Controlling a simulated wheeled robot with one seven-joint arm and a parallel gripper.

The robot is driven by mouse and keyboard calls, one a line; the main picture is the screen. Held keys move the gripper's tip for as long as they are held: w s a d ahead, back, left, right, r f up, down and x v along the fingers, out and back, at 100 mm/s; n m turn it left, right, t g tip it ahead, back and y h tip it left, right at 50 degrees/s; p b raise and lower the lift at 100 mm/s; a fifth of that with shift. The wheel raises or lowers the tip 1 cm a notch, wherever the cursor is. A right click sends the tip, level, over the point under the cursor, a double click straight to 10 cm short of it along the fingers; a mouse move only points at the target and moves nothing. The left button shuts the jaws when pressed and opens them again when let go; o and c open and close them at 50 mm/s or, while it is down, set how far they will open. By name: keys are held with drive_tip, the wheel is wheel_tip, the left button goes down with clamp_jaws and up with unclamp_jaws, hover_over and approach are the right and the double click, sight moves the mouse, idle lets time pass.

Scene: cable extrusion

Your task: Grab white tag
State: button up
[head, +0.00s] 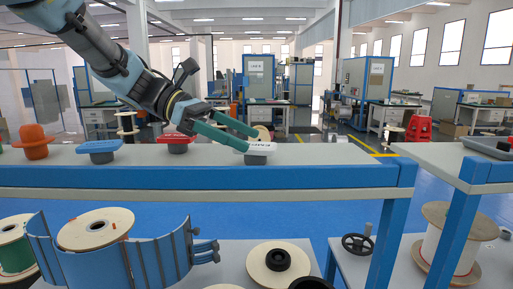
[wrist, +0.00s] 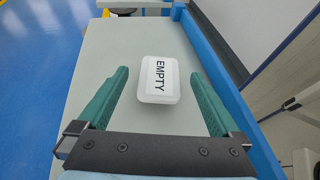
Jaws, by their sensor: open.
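The white tag (wrist: 158,80) lies on the grey shelf, marked "EMPTY" in black letters. In the head view the white tag (head: 262,147) sits on top of a small dark grey base. My gripper (wrist: 160,78) is open, with its green fingers apart on either side of the tag and a gap to each finger. In the head view my gripper (head: 252,142) reaches down from the upper left, its fingertips close to the tag.
On the same shelf (head: 330,154), to the left, are a red piece (head: 176,140), a blue piece (head: 99,148) and an orange piece (head: 35,142). Cable spools (head: 278,264) stand below. The shelf right of the tag is clear. A blue rail (head: 200,176) runs along its front.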

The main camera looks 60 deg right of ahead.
drive_tip(key=p+x, duration=0.2)
drive_tip(key=x, duration=0.5)
drive_tip(key=shift+s+f+p, duration=0.1)
drive_tip(key=shift+f+p, duration=0.1)
drive_tip(key=shift+p, duration=0.1)
drive_tip(key=c, duration=1.4)
